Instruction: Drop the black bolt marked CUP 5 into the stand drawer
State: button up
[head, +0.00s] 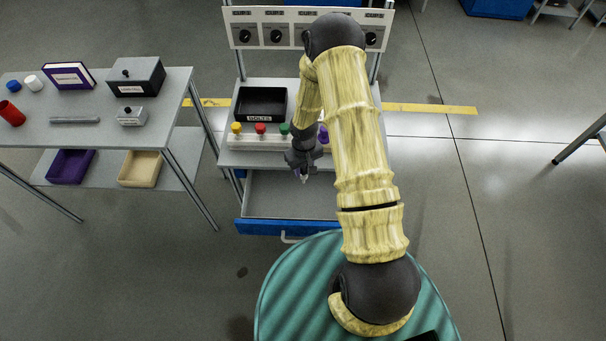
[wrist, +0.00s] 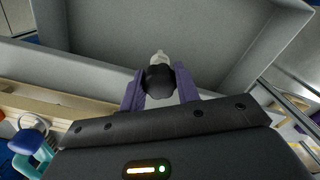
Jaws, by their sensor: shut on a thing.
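My gripper (head: 302,172) is over the open stand drawer (head: 262,200), which has a grey inside and a blue front with a handle. In the wrist view my gripper (wrist: 159,90) has its purple fingers shut on a black bolt (wrist: 159,79) with a pale tip. The bolt's tip points toward the grey inside of the drawer (wrist: 215,45), and the bolt looks held above its floor. No CUP 5 marking is readable on the bolt. In the head view my gripper and arm hide most of the bolt and part of the drawer.
A black tray labelled BOLTS (head: 262,103) sits on the stand behind a rail with yellow, red, green and purple knobs (head: 261,128). A dial panel (head: 275,32) stands behind. A side table (head: 95,135) with boxes is at left. The drawer floor looks empty where visible.

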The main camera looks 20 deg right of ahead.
aim_at(303, 176)
notch_tip(303, 176, down, 4)
jog(key=shift+a+r, duration=0.1)
jog(key=shift+f, duration=0.2)
jog(key=shift+f, duration=0.3)
jog(key=shift+f+b, duration=0.25)
jog(key=shift+b, duration=0.1)
jog(key=o, duration=0.6)
jog(key=shift+o, duration=0.2)
jog(key=shift+r, duration=0.1)
